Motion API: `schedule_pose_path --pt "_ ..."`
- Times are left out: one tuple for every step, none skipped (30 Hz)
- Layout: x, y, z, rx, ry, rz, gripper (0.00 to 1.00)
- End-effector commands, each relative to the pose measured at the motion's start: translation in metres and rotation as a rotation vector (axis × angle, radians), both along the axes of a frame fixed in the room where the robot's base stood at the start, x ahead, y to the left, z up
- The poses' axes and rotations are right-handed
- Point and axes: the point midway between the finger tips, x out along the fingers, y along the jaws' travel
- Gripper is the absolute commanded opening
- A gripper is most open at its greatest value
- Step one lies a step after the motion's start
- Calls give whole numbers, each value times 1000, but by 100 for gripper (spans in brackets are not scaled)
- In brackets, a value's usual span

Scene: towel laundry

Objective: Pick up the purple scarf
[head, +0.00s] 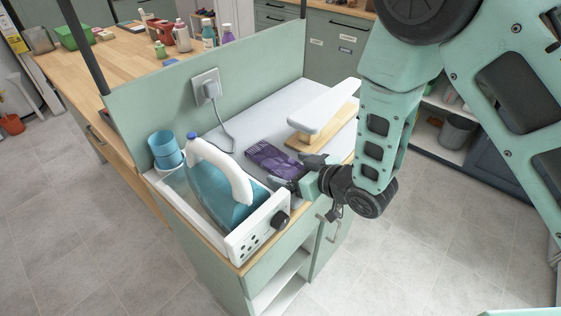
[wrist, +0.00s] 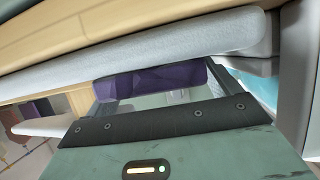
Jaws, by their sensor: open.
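The purple scarf (head: 272,159) lies folded on the pale grey worktop, between the blue iron station and the small white ironing board. In the wrist view the scarf (wrist: 150,82) shows as a dark purple band just beyond the gripper's front edge. My gripper (head: 291,178) is at the scarf's near right end, low over the counter's front edge. Its jaws are open, and part of the scarf's near end is hidden behind them. I cannot tell whether a jaw touches the cloth.
The iron (head: 218,185) stands close on the left in a white tray, with a blue cup (head: 164,145) behind it. The ironing board (head: 325,105) on its wooden base stands close behind right. A cord runs to a wall socket (head: 206,86). The worktop behind the scarf is clear.

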Motion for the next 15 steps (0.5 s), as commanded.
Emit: schedule_pose_path --pt "1 1 0 0 0 0 89" --pt "1 1 0 1 -1 0 89" --pt "1 1 -1 1 -1 0 89" --pt "1 1 -1 0 0 0 89" --pt "1 1 -1 0 0 0 89" --pt "1 1 -1 0 0 0 89" --pt "1 1 -1 0 0 0 84" --pt "1 1 -1 0 0 0 75" --pt "1 1 -1 0 0 0 64" --pt "1 1 -1 0 0 0 56" --pt "1 1 -1 0 0 0 47" --pt "1 1 -1 0 0 0 40" --pt "1 1 -1 0 0 0 40" --pt "1 1 0 1 -1 0 40" --pt "1 1 0 1 -1 0 40"
